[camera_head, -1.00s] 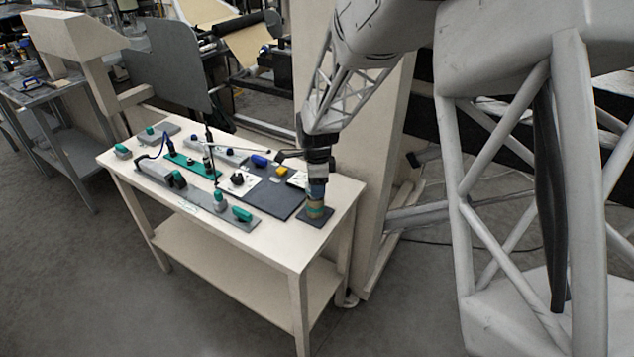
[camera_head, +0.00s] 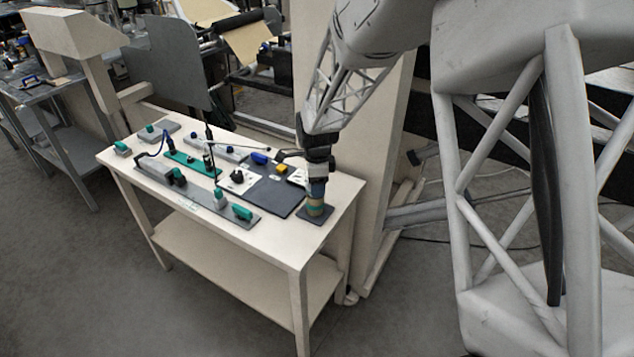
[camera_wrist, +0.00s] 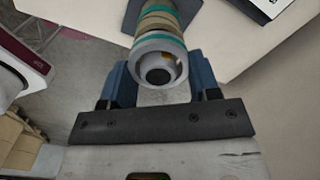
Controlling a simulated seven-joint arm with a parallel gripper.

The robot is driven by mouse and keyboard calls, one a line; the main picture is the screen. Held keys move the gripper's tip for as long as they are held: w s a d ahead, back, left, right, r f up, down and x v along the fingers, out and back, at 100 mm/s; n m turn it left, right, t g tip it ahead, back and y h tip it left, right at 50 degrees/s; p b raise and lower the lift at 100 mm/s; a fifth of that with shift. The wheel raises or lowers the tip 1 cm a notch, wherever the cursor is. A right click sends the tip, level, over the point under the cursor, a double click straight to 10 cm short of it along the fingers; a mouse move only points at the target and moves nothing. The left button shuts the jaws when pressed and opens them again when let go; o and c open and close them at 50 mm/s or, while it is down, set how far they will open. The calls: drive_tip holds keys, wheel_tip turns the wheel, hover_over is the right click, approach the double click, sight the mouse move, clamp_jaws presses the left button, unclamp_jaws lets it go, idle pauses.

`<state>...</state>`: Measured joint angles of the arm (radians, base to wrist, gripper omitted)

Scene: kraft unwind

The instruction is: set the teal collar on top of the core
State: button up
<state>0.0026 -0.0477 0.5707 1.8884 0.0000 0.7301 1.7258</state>
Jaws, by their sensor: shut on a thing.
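My gripper (camera_head: 317,188) points down at the front right of the bench, directly over the core. In the wrist view its two blue fingers (camera_wrist: 160,78) stand on either side of a ring with a grey top face and a dark opening. This looks like the teal collar (camera_wrist: 158,41), with a teal band around its side. The tan banded core (camera_wrist: 158,23) shows beyond it and stands on a dark square plate (camera_head: 328,212). The collar appears in line with the core's top; I cannot tell whether it is fully seated. The fingers partly hide the contact in the head view.
The cream bench (camera_head: 270,250) holds a dark mat (camera_head: 284,201) with a blue item (camera_head: 259,158) and a yellow item (camera_head: 281,169). A grey strip with teal-topped parts (camera_head: 242,212) lies left. A thin upright rod stands mid-bench. The front right corner is clear.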

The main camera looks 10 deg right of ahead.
drive_tip(key=shift+f, duration=0.75)
idle(0.7)
drive_tip(key=o, duration=1)
drive_tip(key=shift+o, duration=0.5)
drive_tip(key=shift+o, duration=0.9)
drive_tip(key=shift+r, duration=0.1)
drive_tip(key=shift+r, duration=3.9)
